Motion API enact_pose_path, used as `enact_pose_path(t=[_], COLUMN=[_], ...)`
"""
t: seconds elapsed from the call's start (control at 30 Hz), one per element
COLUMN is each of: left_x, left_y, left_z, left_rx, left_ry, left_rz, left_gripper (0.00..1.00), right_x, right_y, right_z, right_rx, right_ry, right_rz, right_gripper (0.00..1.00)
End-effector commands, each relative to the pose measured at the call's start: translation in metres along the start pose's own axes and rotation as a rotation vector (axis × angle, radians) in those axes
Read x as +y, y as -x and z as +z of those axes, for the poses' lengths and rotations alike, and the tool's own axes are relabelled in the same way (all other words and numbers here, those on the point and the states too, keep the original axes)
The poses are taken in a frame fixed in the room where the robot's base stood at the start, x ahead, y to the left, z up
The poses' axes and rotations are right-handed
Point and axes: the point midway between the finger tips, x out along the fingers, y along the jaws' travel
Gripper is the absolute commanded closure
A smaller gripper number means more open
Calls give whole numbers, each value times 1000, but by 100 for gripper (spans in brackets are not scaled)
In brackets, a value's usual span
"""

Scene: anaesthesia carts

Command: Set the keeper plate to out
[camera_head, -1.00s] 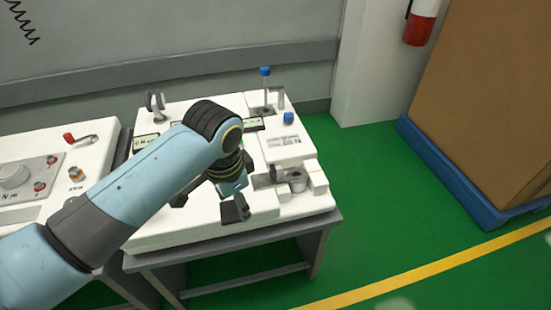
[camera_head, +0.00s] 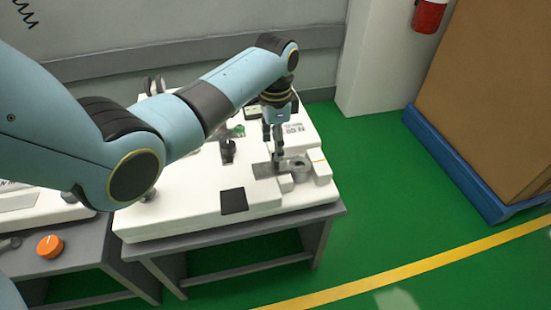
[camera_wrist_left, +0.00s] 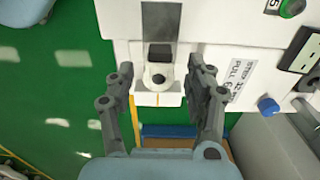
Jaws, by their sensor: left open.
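A flat grey metal plate (camera_head: 268,170), which looks like the keeper plate, lies in a recess at the right front of the white cart-top unit (camera_head: 165,215). At its right end is a round grey fitting (camera_head: 298,165) between white blocks. My left gripper (camera_head: 277,156) points down over this plate. In the left wrist view the open left gripper (camera_wrist_left: 161,70) has its fingers on either side of the round fitting (camera_wrist_left: 158,75) and a small black block (camera_wrist_left: 160,52), holding nothing. The grey plate (camera_wrist_left: 160,20) runs away from them. Contact cannot be told. My right gripper is out of view.
A blue cap (camera_wrist_left: 268,106) and a printed label (camera_wrist_left: 238,78) sit beside the right finger in the wrist view. A black square (camera_head: 232,201) is on the unit's front. An orange knob (camera_head: 50,246) is at left. Green floor (camera_head: 370,220) is clear at right.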

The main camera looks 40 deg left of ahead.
Motion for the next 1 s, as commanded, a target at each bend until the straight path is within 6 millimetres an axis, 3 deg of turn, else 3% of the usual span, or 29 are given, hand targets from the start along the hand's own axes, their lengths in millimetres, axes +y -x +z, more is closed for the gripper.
enact_pose_path(t=[0.1, 0.23, 0.63, 1.0], left_x=[0, 0, 0, 0], left_y=[-26, -42, -49, -49], left_z=[0, 0, 0, 0], left_rx=[-1, 0, 2, 1], left_ry=[0, 0, 1, 1], left_rz=[2, 0, -1, -1], left_gripper=[46, 46, 46, 93], right_x=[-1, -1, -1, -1], right_y=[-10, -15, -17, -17], right_z=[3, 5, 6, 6], right_rx=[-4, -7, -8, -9], right_ry=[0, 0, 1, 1], right_rz=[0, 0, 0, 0], right_gripper=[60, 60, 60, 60])
